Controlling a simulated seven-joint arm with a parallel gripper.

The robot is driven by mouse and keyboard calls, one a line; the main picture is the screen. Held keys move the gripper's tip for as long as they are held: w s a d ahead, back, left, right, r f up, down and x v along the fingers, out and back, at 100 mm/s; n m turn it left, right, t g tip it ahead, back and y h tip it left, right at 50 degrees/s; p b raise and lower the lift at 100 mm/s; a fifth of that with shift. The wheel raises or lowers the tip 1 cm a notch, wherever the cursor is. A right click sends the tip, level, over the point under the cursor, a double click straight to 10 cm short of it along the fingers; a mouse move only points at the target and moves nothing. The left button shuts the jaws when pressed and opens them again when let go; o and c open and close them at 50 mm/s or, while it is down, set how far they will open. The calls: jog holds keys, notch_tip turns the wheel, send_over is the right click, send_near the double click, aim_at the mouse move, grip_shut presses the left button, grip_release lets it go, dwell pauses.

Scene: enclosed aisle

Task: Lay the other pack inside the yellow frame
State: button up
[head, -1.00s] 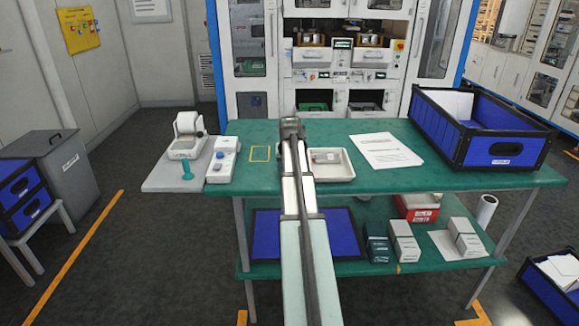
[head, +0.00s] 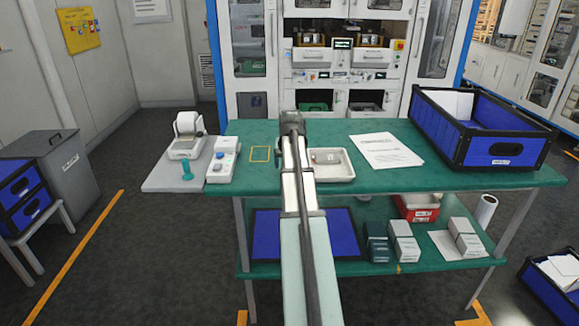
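The yellow frame (head: 251,154) is a thin square outline on the green bench top, left of my arm, and its inside looks bare. A white tray (head: 347,175) lies just right of my arm, which covers its left part. A small pale item (head: 326,157), possibly a pack, lies in the tray; it is too small to identify surely. My gripper (head: 291,119) is at the far end of my arm, over the back of the bench and right of the frame. Its fingers are hidden, so its opening and any held pack cannot be seen.
A white device with buttons (head: 222,160) and a label printer (head: 186,142) stand left of the frame. Printed sheets (head: 385,151) and a blue crate (head: 497,165) are at the right. Several small boxes (head: 404,240) stand on the lower shelf (head: 330,269).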

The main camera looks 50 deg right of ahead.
jog(key=v, duration=0.9)
jog(key=shift+o, duration=0.5)
jog(key=shift+s+a+r, duration=0.1)
jog(key=shift+r, duration=0.2)
jog(key=w+d+r+g+y, duration=0.1)
jog(key=w+d+r, duration=0.1)
jog(key=w+d, duration=0.45)
jog(key=f, duration=0.2)
jog(key=s+a+f+g+y, duration=0.1)
jog(key=f, duration=0.2)
jog(key=s+a+f+g+y, duration=0.1)
jog(key=f, duration=0.2)
jog(key=shift+a+f, duration=0.15)
jog(key=shift+f, duration=0.05)
jog(key=shift+s+a+f, duration=0.1)
jog(key=shift+f, duration=1.2)
jog(key=shift+s+f, duration=0.15)
jog(key=shift+f, duration=1.1)
